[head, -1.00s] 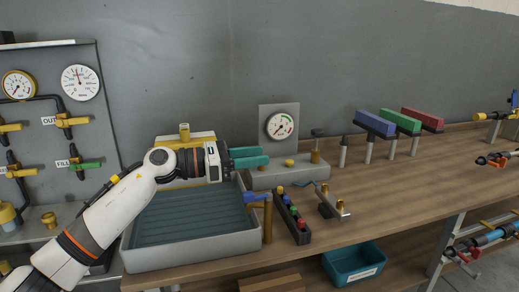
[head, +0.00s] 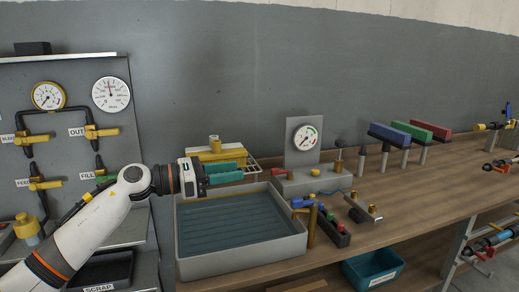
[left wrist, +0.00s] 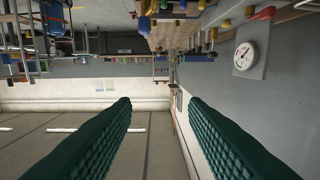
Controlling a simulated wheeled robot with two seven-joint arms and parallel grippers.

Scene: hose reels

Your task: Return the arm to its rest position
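My left arm comes in from the lower left in the head view. My left gripper (head: 225,173) has teal fingers and is held above the left back part of a grey water tray (head: 188,250). The fingers point right, toward the gauge stand. In the left wrist view the two green fingers (left wrist: 158,140) stand apart with nothing between them, so the gripper is open and empty. My right arm and gripper are not in view.
A gauge stand (head: 297,152), a rack with coloured knobs (head: 340,238) and a small brass fitting (head: 372,210) are right of the tray. Blue, green and red blocks (head: 428,130) stand farther back. A valve panel (head: 70,130) is at the left. The bench's right-middle is clear.

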